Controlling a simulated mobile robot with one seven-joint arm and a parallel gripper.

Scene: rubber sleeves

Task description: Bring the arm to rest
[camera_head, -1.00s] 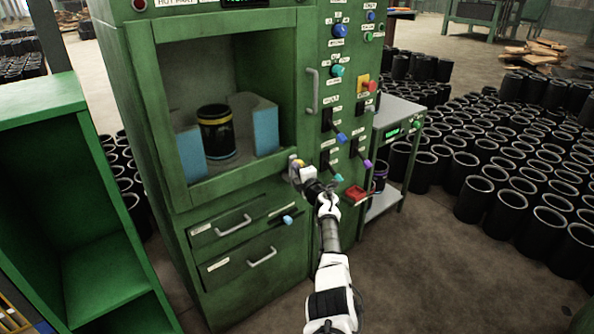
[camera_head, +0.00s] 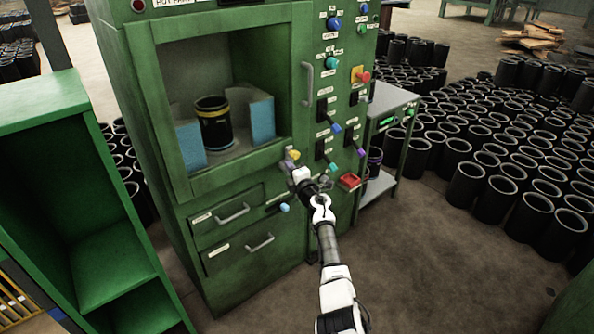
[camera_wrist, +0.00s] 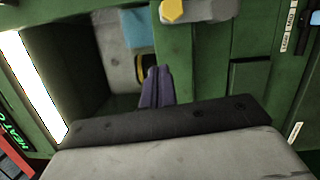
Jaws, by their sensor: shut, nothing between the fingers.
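My arm reaches up from the bottom of the head view to the front of a green machine (camera_head: 225,180). My gripper (camera_wrist: 155,88) shows in the wrist view as two dark fingers closed together, with nothing between them. In the head view, the white end of my arm is in front of the machine, just below a yellow knob (camera_head: 293,155); the fingers are hard to make out there. The knob is also at the top of the wrist view (camera_wrist: 173,10). Whether anything touches the machine I cannot tell.
A black sleeve (camera_head: 213,124) with a yellow band stands between blue-faced blocks in the machine's open chamber. A green shelf (camera_head: 100,255) is left, a side table (camera_head: 400,100) right. Many black sleeves cover the floor.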

